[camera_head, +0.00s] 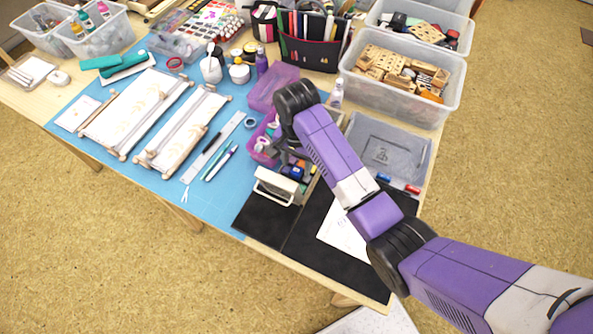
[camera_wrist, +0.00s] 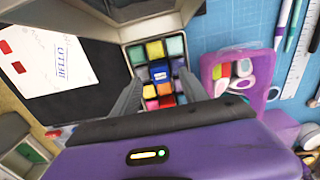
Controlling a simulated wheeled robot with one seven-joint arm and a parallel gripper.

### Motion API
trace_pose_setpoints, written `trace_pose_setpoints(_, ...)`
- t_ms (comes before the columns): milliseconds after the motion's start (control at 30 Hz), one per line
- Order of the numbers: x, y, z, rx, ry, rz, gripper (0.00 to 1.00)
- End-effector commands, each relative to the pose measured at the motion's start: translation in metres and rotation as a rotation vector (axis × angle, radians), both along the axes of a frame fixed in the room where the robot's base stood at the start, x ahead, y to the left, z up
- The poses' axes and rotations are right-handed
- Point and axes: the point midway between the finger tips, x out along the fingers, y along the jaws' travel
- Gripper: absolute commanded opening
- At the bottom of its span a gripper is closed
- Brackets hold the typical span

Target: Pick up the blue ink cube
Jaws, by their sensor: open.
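The blue ink cube (camera_wrist: 160,74) sits in the middle column of an open box (camera_wrist: 137,54) among several cubes of other colours: yellow, green, orange, pink, red and purple. In the head view the blue cube (camera_head: 297,172) shows small below my arm. My gripper (camera_wrist: 160,83) is open, its two grey fingers pointing down at the box, one on each side of the middle column. Nothing is held between the fingers. I cannot tell how far the fingertips are above the cubes. In the head view my arm partly hides the box.
A pink container (camera_wrist: 257,72) with small items stands close to the box. A stamped white paper (camera_wrist: 45,60) lies on a black mat (camera_head: 265,218) on the other side. A grey bin (camera_head: 423,160) and a bin of wooden stamps (camera_head: 352,92) stand behind my arm.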

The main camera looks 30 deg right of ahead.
Motion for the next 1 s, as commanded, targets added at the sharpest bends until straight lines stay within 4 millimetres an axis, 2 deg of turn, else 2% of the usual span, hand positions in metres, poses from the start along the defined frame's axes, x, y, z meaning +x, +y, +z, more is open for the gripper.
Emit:
trace_pose_setpoints(100, 0.0, 0.0, -0.015, -0.001, 0.001, 0.0, 0.52)
trace_pose_setpoints(200, 0.0, 0.0, -0.022, 0.0, 0.0, 0.0, 0.52)
trace_pose_setpoints(433, 0.0, 0.0, -0.024, 0.0, -0.002, 0.001, 0.52)
trace_pose_setpoints(467, 0.0, 0.0, -0.024, 0.0, -0.002, 0.001, 0.5)
trace_pose_setpoints(700, 0.0, 0.0, -0.024, 0.0, -0.002, 0.001, 0.03)
trace_pose_setpoints(733, 0.0, 0.0, -0.024, 0.0, -0.002, 0.001, 0.0)
trace_pose_setpoints(1000, 0.0, 0.0, -0.024, 0.0, -0.002, 0.001, 0.0)
